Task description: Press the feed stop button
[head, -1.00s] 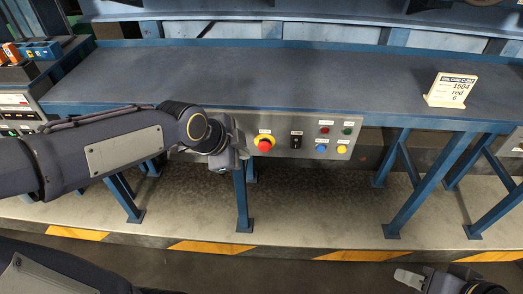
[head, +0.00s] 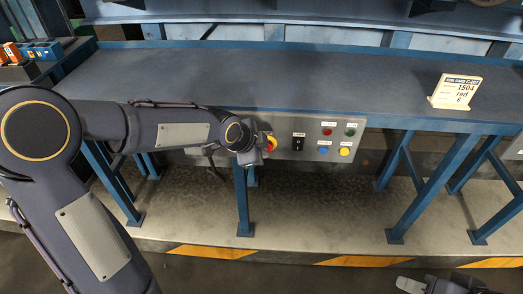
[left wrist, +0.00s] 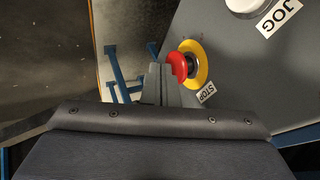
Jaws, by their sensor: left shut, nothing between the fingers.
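A red mushroom button (left wrist: 178,67) on a yellow ring (left wrist: 199,62) is mounted on the grey control panel (head: 310,128). A label by it in the left wrist view reads STOP. In the head view the button (head: 272,143) is partly hidden by my left gripper (head: 266,140). My left gripper (left wrist: 158,82) is shut and empty, its fingertips right beside the red cap; I cannot tell whether they touch. My right gripper (head: 410,285) is at the bottom right, far from the panel, only partly in frame.
Right of the button are a black switch (head: 298,142) and small red (head: 327,131), green (head: 350,132), blue (head: 323,150) and yellow (head: 344,151) buttons. A white button (left wrist: 243,5) labelled JOG shows. A card (head: 456,92) stands on the blue bench (head: 300,75).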

